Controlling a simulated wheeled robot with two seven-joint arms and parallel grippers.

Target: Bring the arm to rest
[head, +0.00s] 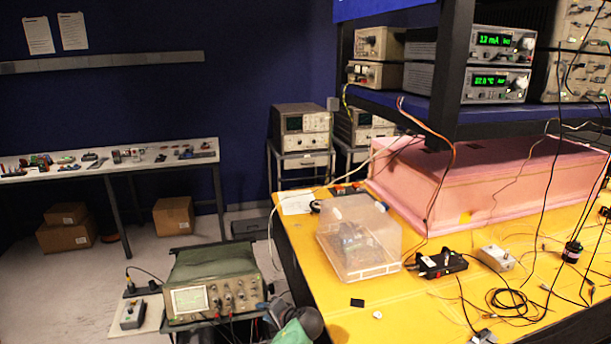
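Part of my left arm, a green and dark grey link, shows at the bottom edge between the green oscilloscope and the yellow table. What seems to be my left gripper (272,312) is a small dark shape beside the oscilloscope's right side. Its fingers are too small and dark to tell whether they are open or shut, and I see nothing held. The pink foam enclosure (480,182) stands on the yellow table (400,318), under the instrument shelf, well apart from my arm.
The green oscilloscope (215,283) stands close to my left arm. A clear plastic box (362,262), a black box (440,264), a light grey box (496,258) and loose cables (510,302) lie on the yellow table. Open floor (60,290) shows at the left.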

